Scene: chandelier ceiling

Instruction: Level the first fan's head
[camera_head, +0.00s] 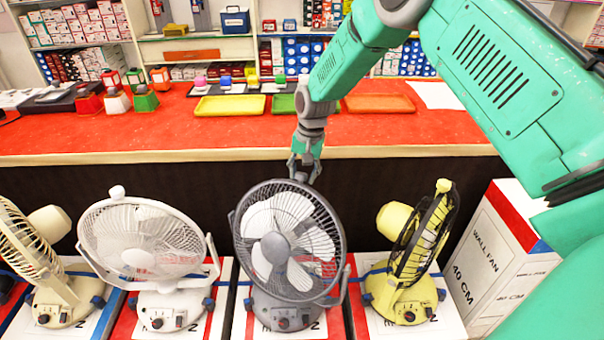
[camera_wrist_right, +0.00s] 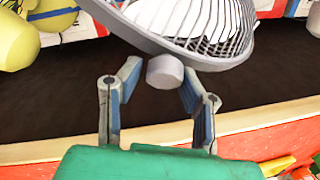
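Four fans stand in a row: a cream fan (camera_head: 45,265), a white fan (camera_head: 150,255), a grey fan (camera_head: 285,250) and a yellow fan (camera_head: 410,255). The white and grey heads tilt upward; the cream and yellow heads are turned sideways. Which is first cannot be told. My right gripper (camera_head: 304,172) is at the top back edge of the grey fan's head. In the right wrist view it is open (camera_wrist_right: 160,82), with the grey fan's round knob (camera_wrist_right: 165,72) between its fingertips and gaps on both sides. My left gripper is not in view.
A red counter (camera_head: 400,125) with a pale front edge runs behind the fans. It holds a yellow tray (camera_head: 230,105), an orange tray (camera_head: 380,104) and lanterns. A wall fan box (camera_head: 495,260) stands at the right. Stocked shelves (camera_head: 80,25) line the back.

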